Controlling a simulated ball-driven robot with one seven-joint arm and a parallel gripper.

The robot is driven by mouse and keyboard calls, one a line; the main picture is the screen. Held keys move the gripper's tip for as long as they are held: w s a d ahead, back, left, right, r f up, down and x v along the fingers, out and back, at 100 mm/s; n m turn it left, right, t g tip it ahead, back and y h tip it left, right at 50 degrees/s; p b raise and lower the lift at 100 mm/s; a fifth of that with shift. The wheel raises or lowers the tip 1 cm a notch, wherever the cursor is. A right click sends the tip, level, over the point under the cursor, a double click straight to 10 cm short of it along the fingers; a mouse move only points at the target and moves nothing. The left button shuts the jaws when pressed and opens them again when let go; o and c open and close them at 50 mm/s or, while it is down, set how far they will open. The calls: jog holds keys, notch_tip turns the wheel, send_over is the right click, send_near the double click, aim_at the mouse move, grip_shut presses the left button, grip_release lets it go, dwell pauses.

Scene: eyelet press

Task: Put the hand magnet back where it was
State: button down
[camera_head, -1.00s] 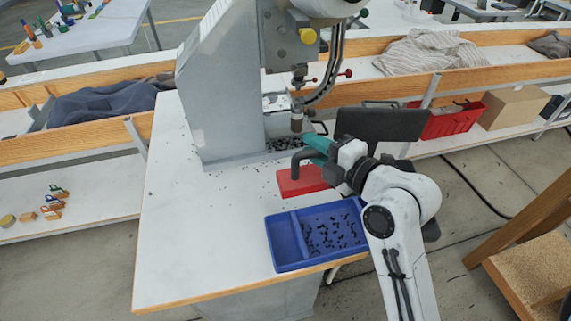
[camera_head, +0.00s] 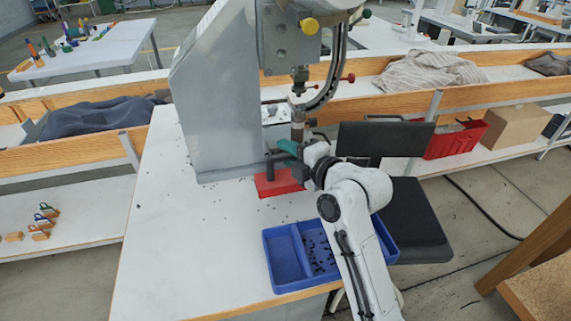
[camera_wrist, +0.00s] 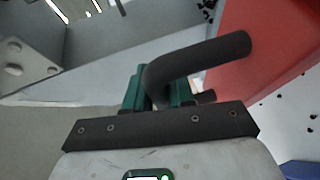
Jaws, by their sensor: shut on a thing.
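The hand magnet is a red block (camera_head: 277,184) with a black bent handle (camera_head: 270,163). In the head view it is at the foot of the grey press, behind the blue tray. My gripper (camera_head: 286,149) has teal fingers shut on the handle. In the wrist view the handle (camera_wrist: 205,57) passes between the fingers, and the red block (camera_wrist: 262,50) shows at the right. Whether the block touches the table or hangs just above it, I cannot tell.
The grey press (camera_head: 215,100) stands close behind the magnet, its head overhanging my gripper. A blue divided tray (camera_head: 287,262) holding black eyelets is at the table's front. The white table (camera_head: 180,240) is mostly clear at left, with scattered black bits. A black chair (camera_head: 415,225) stands at right.

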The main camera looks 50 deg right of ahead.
aim_at(285, 169)
jog(key=shift+w+d+f, duration=0.1)
jog(key=shift+w+f, duration=0.2)
jog(key=shift+w, duration=0.05)
jog(key=shift+w+f, duration=0.15)
jog(key=shift+f, duration=1.6)
jog(key=shift+f, duration=0.15)
jog(key=c, duration=1)
grip_release()
jog(key=shift+o, duration=0.2)
jog(key=b+v, duration=0.1)
jog(key=v, duration=1.1)
jog(key=shift+b, duration=0.3)
